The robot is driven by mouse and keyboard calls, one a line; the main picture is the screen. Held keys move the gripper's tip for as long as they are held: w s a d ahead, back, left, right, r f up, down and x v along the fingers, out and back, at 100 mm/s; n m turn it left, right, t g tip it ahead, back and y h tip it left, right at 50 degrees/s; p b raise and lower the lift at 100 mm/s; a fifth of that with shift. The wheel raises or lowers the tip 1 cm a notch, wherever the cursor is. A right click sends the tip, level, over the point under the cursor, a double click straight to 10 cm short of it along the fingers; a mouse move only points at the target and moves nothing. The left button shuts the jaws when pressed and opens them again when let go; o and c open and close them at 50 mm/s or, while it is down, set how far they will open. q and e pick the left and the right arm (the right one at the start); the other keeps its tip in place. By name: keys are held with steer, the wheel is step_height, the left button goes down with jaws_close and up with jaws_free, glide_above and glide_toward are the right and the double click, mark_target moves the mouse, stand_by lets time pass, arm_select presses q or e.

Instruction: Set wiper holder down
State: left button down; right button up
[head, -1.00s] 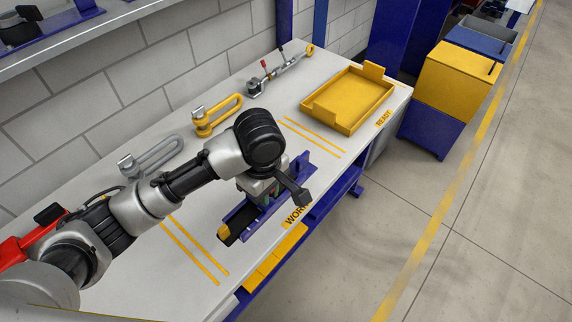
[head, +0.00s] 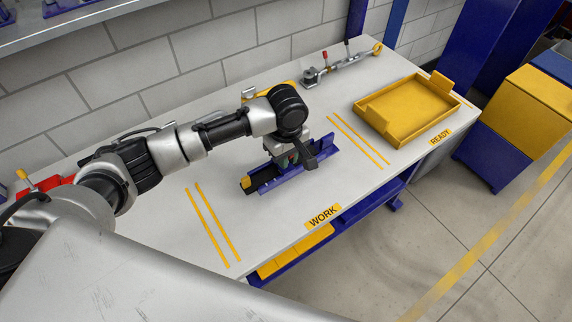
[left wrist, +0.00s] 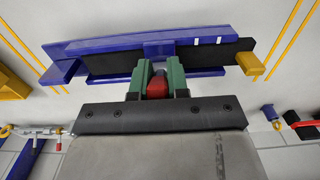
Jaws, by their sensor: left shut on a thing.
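The wiper holder (head: 312,167) is a long blue channel with a black strip and a yellow end block. It is at the middle of the bench, between two pairs of yellow lines, behind the WORK label (head: 323,215). My left gripper (head: 290,158) is over its middle. In the left wrist view the green fingers (left wrist: 157,86) are shut on a red part at the middle of the wiper holder (left wrist: 205,58). I cannot tell whether the holder touches the bench top or is just above it. My right gripper is not in view.
A yellow tray (head: 405,112) stands on the bench by the READY label (head: 440,137). A grey clamp tool (head: 340,65) lies at the back. A yellow slotted part is partly hidden behind my left arm. Bench top right of the WORK label is clear.

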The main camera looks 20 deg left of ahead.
arm_select(q)
steer(key=shift+w+a+f, duration=0.1)
steer(key=shift+a+f, duration=0.05)
steer(key=shift+f, duration=1.9)
steer(key=shift+f, duration=0.1)
steer(key=c, duration=1.1)
jaws_free()
step_height(320, 180, up, 12)
steer(key=shift+r, duration=0.1)
